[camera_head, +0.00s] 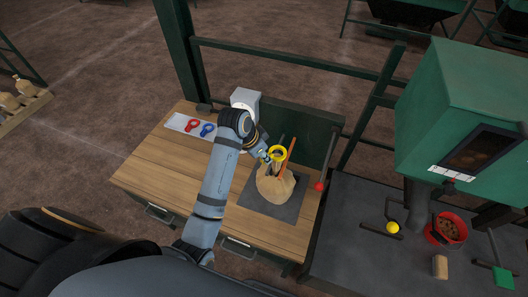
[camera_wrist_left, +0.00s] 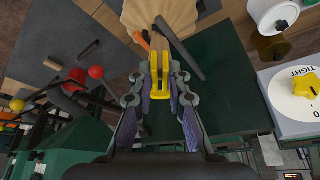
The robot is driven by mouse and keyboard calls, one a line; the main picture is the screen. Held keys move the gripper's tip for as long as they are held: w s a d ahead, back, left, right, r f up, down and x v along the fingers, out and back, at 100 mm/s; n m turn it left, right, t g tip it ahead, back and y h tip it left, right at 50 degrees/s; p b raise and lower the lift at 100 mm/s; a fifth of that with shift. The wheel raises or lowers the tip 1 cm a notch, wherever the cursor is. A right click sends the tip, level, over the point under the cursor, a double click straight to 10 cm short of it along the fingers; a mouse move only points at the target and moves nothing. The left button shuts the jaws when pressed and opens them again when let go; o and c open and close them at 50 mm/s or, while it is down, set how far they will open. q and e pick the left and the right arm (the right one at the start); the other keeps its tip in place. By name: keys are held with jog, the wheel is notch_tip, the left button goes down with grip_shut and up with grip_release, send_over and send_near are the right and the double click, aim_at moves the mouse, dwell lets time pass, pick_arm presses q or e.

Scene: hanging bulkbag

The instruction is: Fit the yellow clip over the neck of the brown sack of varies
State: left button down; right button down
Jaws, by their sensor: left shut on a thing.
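The brown sack (camera_head: 276,187) stands on a dark square mat on the wooden bench, its neck pointing up between an orange bar and a dark bar. In the left wrist view the clip (camera_wrist_left: 160,70) sits between my fingers (camera_wrist_left: 161,88), with the sack (camera_wrist_left: 158,14) just beyond. The clip appears close to the neck's top; I cannot tell whether it encircles the neck. My right gripper is not in view.
Red and blue clips lie on a white sheet (camera_head: 175,122) at the bench's back left. A white dial unit with a yellow knob (camera_wrist_left: 306,85) is beside the gripper. A red-knobbed lever (camera_head: 320,186) stands right of the sack. The bench's left part (camera_head: 160,165) is clear.

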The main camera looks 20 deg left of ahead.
pick_arm(q)
jog(key=shift+f, duration=1.55)
jog(key=shift+f+b, duration=0.6)
jog(key=shift+f, duration=1.45)
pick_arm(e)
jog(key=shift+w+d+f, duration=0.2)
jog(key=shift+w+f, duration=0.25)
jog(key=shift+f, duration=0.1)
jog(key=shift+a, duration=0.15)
pick_arm(q)
jog(key=c, duration=1.2)
grip_release()
jog(key=shift+o, duration=0.2)
jog(key=o, duration=0.5)
